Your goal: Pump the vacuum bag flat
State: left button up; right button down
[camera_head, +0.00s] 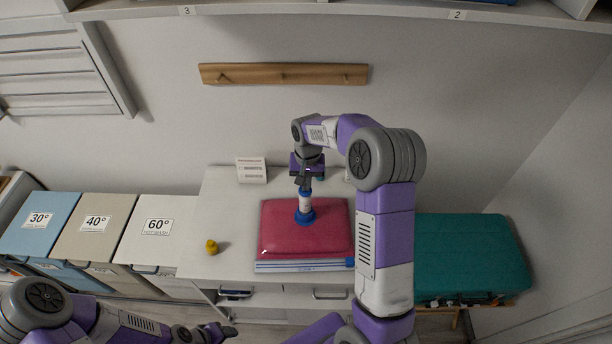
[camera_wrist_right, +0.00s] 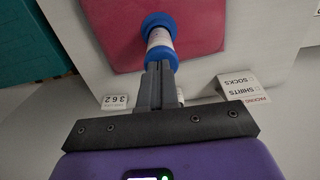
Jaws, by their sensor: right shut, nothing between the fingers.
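The vacuum bag (camera_head: 290,238) is a puffy red-pink cushion shape with a blue-and-white striped front edge, lying on the white cabinet top. A pump (camera_head: 305,204) with a white body and blue ends stands upright on the bag; it also shows in the right wrist view (camera_wrist_right: 160,38). My right gripper (camera_head: 305,186) is above the pump, shut and empty, its fingertips (camera_wrist_right: 160,68) at the pump's blue top end. Whether they touch it I cannot tell. My left gripper (camera_head: 217,331) is low at the bottom edge, away from the bag, its fingers unclear.
A small yellow piece (camera_head: 211,247) lies left of the bag. A white sign card (camera_head: 251,170) stands behind. Bins (camera_head: 150,225) marked with temperatures stand left; a teal case (camera_head: 470,256) is right. A wooden peg rail (camera_head: 284,74) is on the wall.

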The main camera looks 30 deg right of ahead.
notch_tip(320, 180, up, 5)
jog(key=p, duration=0.3)
jog(key=shift+f, duration=0.2)
notch_tip(320, 180, up, 9)
jog(key=b, duration=0.1)
jog(key=shift+d+r, duration=0.15)
jog(key=shift+d, duration=0.1)
